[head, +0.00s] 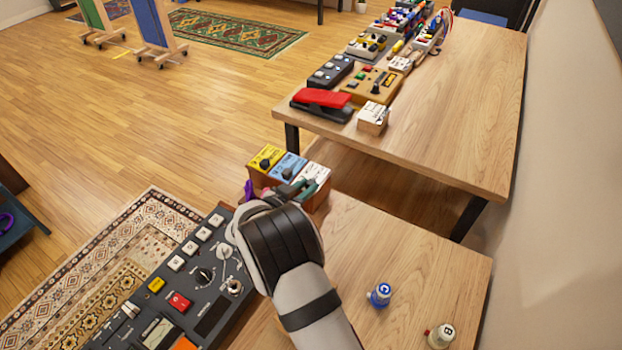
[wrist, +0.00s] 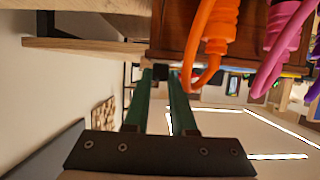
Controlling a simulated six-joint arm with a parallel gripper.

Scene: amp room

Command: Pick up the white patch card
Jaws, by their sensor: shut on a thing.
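The white patch card (head: 315,172) is the right one of three cards in a small wooden box (head: 319,200) at the far left end of the near table. The yellow card (head: 266,158) and blue card (head: 289,165) stand to its left, each with a black knob. My gripper (head: 303,187) is at the white card's near side, partly covering it. In the wrist view my green fingers (wrist: 160,78) are closed around a small black part, seemingly the card's knob, beside the box's brown wall (wrist: 178,28). Whether the card is lifted cannot be told.
Orange (wrist: 204,40) and pink (wrist: 288,40) cables hang close beside my fingers. A dark control console (head: 190,285) is at the left. A blue knob (head: 380,294) and a cream knob (head: 441,335) stand on the near table. The far table (head: 455,110) holds several pedals.

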